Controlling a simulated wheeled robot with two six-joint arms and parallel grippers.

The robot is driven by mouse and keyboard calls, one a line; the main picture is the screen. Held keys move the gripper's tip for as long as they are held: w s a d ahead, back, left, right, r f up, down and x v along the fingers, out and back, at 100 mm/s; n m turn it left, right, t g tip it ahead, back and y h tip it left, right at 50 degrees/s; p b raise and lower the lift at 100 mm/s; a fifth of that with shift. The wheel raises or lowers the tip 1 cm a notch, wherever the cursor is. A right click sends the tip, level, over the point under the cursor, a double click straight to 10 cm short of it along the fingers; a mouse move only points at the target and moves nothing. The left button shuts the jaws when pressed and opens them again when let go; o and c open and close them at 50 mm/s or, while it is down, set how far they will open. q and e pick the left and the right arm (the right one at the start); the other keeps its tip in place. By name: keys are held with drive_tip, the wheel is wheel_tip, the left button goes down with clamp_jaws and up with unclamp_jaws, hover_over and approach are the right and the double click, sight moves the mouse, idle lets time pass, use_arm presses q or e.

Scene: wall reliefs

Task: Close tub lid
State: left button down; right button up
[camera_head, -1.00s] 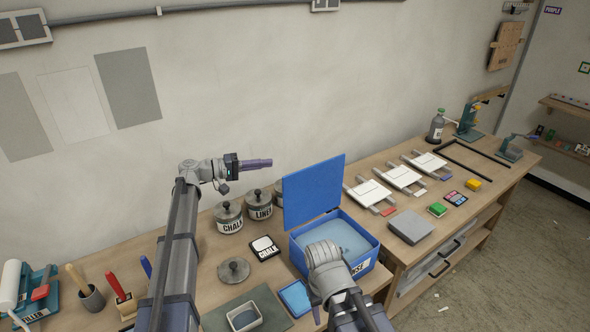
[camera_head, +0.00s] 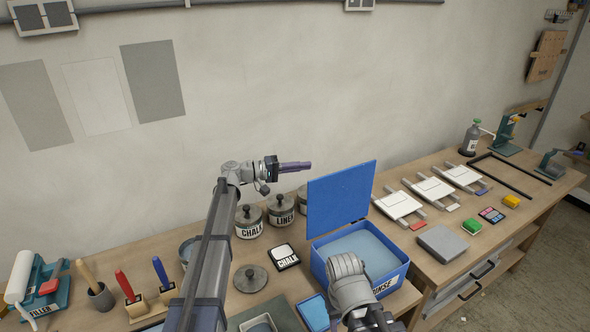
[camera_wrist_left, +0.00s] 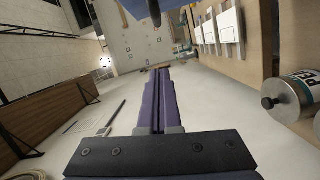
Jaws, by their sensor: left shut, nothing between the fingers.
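The blue tub (camera_head: 318,262) stands on the bench, holds greyish-blue water and has a RINSE label on its front. Its flat blue lid (camera_head: 340,200) is open, standing nearly upright at the tub's back. My left gripper (camera_head: 308,166) is shut and empty, pointing right, in front of the wall by the lid's upper left corner; I cannot tell whether they touch. Its purple fingers (camera_wrist_left: 157,100) are together in the left wrist view. My right arm crosses the tub's front and hides part of it; its gripper fingers are not visible.
Lidded jars (camera_head: 250,222) stand left of the tub, with a loose round lid (camera_head: 250,279) and a chalk card (camera_head: 285,256) nearby. A blue tray (camera_head: 314,312) lies in front of the tub. White clamped boards (camera_head: 400,204) and a grey block (camera_head: 442,242) lie to the right.

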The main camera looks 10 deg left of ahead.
use_arm(q)
drive_tip(key=s+d, duration=0.1)
drive_tip(key=d, duration=0.5)
drive_tip(key=shift+s+d+f+b, duration=0.2)
drive_tip(key=shift+d+f+b, duration=0.2)
drive_tip(key=shift+f+b, duration=0.05)
